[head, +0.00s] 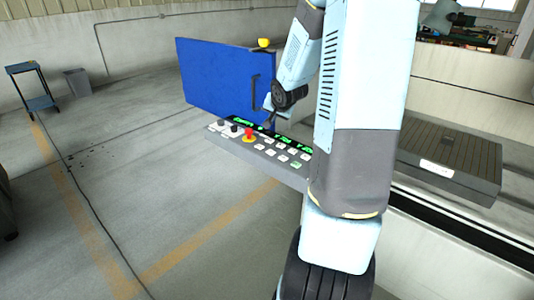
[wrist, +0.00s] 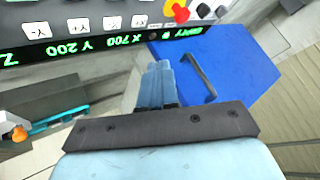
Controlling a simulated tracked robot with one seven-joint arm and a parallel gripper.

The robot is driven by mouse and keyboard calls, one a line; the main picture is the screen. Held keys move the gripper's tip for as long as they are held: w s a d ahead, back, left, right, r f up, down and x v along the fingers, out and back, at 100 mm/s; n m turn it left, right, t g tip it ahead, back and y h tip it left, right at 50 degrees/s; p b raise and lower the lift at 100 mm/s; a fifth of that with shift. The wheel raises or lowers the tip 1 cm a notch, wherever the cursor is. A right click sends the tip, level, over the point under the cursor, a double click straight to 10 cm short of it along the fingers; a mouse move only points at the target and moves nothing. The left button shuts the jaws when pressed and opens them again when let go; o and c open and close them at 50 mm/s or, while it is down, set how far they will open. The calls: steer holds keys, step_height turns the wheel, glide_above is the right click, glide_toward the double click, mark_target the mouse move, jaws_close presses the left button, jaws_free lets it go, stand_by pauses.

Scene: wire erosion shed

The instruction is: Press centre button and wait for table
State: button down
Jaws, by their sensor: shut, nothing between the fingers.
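The control panel (head: 225,140) slopes in the middle of the head view, with rows of pale buttons (head: 283,158), a red mushroom knob on yellow and a green-lettered display (head: 270,134). I cannot tell which button is the centre one. In the wrist view the panel appears upside down along the top, with white buttons (wrist: 75,25) and a display (wrist: 90,42) reading X 700 and Y 200. My gripper (head: 268,105) is shut and empty beside the panel's far edge. Its fingertips (wrist: 158,66) appear just below the display in the wrist view, touching no button. A dark grey slab-like table (head: 455,160) lies at right.
A blue door panel (head: 220,80) with a dark handle stands behind the control panel. A blue trolley (head: 38,100) and grey bin (head: 77,82) stand at far left. The floor at left is mostly clear. My arm hides the panel's right end.

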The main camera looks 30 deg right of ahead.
steer(key=m+y, duration=0.1)
glide_above(272, 153)
step_height(272, 153, down, 5)
steer(key=shift+s+d+r, duration=0.1)
steer(key=shift+f, duration=4.4)
steer(key=shift+f, duration=0.2)
steer(key=shift+f, duration=0.2)
